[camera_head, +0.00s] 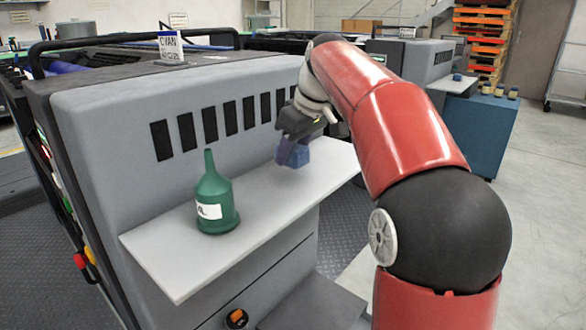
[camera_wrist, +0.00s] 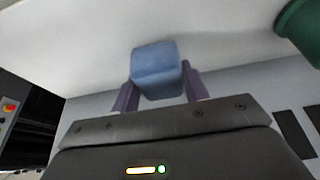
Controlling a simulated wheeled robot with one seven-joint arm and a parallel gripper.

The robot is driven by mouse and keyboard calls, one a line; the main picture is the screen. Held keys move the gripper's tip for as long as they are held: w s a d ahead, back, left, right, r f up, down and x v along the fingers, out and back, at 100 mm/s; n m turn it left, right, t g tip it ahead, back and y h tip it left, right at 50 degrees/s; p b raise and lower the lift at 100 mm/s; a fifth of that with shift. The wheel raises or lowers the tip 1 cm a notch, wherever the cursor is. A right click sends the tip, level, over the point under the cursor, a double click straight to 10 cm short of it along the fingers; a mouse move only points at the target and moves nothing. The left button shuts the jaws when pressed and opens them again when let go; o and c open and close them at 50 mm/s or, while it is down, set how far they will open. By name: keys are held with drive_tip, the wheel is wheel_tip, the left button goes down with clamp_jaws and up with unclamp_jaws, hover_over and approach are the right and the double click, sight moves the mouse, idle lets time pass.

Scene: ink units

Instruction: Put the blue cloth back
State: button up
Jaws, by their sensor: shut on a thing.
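The blue cloth (camera_head: 298,155) is a small folded block. It is held between the two purple fingers of my gripper (camera_head: 288,150), over the far right part of the white shelf (camera_head: 265,213) on the grey ink unit. In the wrist view the cloth (camera_wrist: 157,72) sits between the fingertips of my gripper (camera_wrist: 157,85), which are shut on its sides. I cannot tell whether its underside touches the shelf.
A green bottle (camera_head: 214,205) with a narrow spout and white label stands on the shelf, left of my gripper; its edge shows in the wrist view (camera_wrist: 302,30). The slotted unit wall (camera_head: 190,95) rises behind. A blue cabinet (camera_head: 474,128) with small containers stands at right.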

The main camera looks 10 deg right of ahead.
sight(293, 162)
drive_tip(key=shift+f+b, duration=0.3)
drive_tip(key=shift+f, duration=1.4)
drive_tip(key=shift+f, duration=0.1)
drive_tip(key=o, duration=0.9)
drive_tip(key=shift+r, duration=0.2)
drive_tip(key=p+v, duration=0.2)
drive_tip(key=v, duration=0.9)
drive_tip(key=shift+s+r, duration=0.1)
drive_tip(key=shift+r, duration=0.3)
drive_tip(key=shift+s, duration=0.1)
